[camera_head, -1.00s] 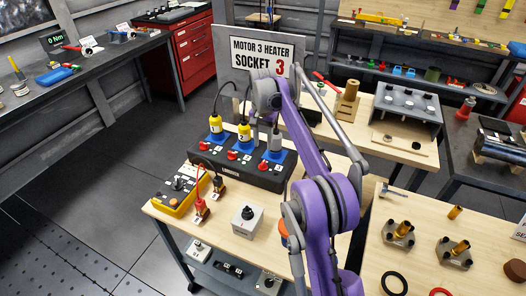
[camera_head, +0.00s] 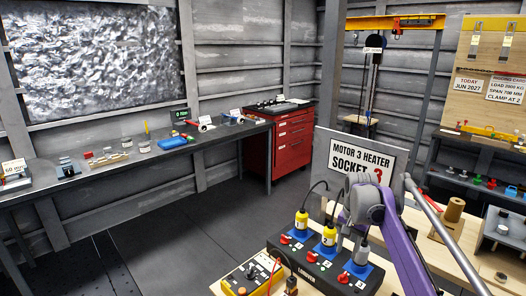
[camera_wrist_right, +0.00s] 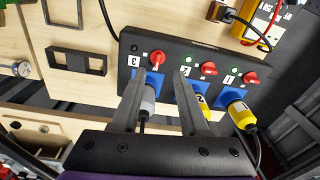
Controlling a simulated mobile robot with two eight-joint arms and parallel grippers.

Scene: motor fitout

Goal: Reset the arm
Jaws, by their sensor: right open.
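My right arm is purple and grey and comes in from the lower right in the head view. Its open right gripper (camera_wrist_right: 160,78) shows in the right wrist view, with its two grey fingers over the black socket box (camera_wrist_right: 175,55). A grey plug (camera_wrist_right: 148,100) sits in the blue socket marked 3, between the fingers; I cannot tell whether they touch it. In the head view the grey plug (camera_head: 361,254) stands just below the wrist. Two yellow plugs (camera_head: 302,225) (camera_head: 328,238) sit in the other sockets. My left gripper is not in view.
A wooden stand (camera_head: 452,217) is to the right. A long bench (camera_head: 110,168) and red cabinet (camera_head: 292,145) stand farther back.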

